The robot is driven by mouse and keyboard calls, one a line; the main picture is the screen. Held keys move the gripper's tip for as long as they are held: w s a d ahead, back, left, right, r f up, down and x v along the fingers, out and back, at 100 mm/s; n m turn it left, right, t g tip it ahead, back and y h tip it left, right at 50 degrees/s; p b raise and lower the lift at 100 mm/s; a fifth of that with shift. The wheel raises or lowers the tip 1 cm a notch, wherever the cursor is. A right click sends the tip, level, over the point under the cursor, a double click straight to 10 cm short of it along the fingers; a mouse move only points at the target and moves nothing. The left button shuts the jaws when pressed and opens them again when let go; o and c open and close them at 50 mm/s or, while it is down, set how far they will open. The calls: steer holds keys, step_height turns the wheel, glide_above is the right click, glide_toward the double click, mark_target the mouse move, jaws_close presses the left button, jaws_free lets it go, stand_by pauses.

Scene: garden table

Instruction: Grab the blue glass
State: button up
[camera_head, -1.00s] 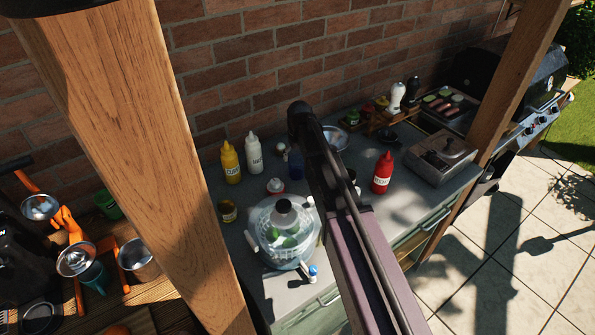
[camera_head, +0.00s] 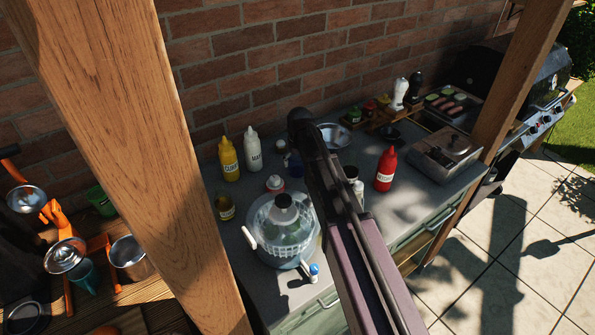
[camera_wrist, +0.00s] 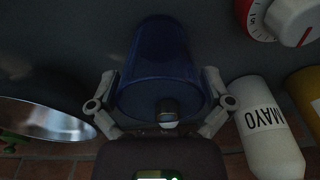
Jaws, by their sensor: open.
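The blue glass (camera_wrist: 158,60) fills the middle of the wrist view, which looks upside down. In the head view the blue glass (camera_head: 294,166) stands on the grey counter behind the salad spinner, partly hidden by my arm. My gripper (camera_wrist: 160,82) is open, with one finger on each side of the glass. I cannot tell whether the fingers touch it. In the head view my arm hides the fingers.
Close to the glass are a white mayo bottle (camera_wrist: 268,128), a red-and-white kitchen timer (camera_wrist: 285,20) and a metal bowl (camera_wrist: 45,122). The salad spinner (camera_head: 281,230) stands in front. A ketchup bottle (camera_head: 385,169) stands to the right. A wooden post (camera_head: 130,150) blocks the left.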

steer(key=shift+f, duration=0.15)
stand_by(0.5)
steer(key=c, duration=1)
